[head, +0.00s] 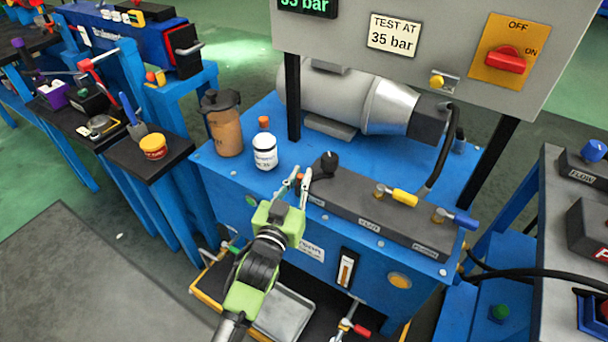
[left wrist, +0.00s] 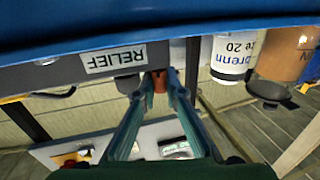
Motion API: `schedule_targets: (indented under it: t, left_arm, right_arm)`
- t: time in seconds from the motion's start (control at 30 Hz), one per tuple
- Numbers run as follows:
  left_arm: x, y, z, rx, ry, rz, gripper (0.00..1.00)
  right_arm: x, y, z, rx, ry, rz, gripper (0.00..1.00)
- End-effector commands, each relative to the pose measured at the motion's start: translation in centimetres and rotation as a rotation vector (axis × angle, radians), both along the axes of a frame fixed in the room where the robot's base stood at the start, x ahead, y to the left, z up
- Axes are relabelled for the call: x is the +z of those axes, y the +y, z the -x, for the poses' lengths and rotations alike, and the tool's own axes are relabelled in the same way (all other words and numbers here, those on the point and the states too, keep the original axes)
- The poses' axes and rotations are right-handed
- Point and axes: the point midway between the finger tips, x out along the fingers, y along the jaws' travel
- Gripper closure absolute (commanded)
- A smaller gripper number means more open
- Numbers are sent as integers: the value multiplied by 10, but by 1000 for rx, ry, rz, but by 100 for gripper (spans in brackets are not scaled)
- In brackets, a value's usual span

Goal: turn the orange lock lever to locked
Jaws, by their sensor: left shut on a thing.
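My left gripper (head: 296,184) reaches in over the front edge of the blue bench, at the left end of the grey valve block (head: 375,213). Its fingers are shut on the orange lock lever (left wrist: 160,80), which shows as a small orange-brown piece between the fingertips in the left wrist view. The fingers hide the lever in the head view, so its angle cannot be told. A black knob (head: 329,162) stands just right of the fingertips, near the RELIEF label (left wrist: 114,58). My right gripper is not in view.
A white jar (head: 265,152) and a brown jug (head: 222,125) stand left of the gripper. A yellow lever (head: 403,197) and a blue lever (head: 463,220) sit further right on the block. A grey panel with a red switch (head: 506,60) overhangs the bench.

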Motion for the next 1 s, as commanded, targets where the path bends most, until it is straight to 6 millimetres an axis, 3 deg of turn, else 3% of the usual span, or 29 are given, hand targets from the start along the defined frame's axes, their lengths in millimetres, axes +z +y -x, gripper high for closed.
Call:
schedule_targets:
  t: [0.47, 0.5, 0.53, 0.87, 1.0]
  left_arm:
    - [1, -1, 1, 3, -2, 3, 100]
    - [1, -1, 1, 3, -2, 3, 79]
    - [1, -1, 1, 3, -2, 3, 72]
    - [1, 0, 1, 4, -1, 2, 72]
    - [0, 3, 10, 4, -1, 2, 72]
  right_arm:
    - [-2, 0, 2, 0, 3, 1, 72]
    - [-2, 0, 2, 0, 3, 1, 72]
    - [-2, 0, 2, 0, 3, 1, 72]
    - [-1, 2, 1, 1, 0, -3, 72]
    - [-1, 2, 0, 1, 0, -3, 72]
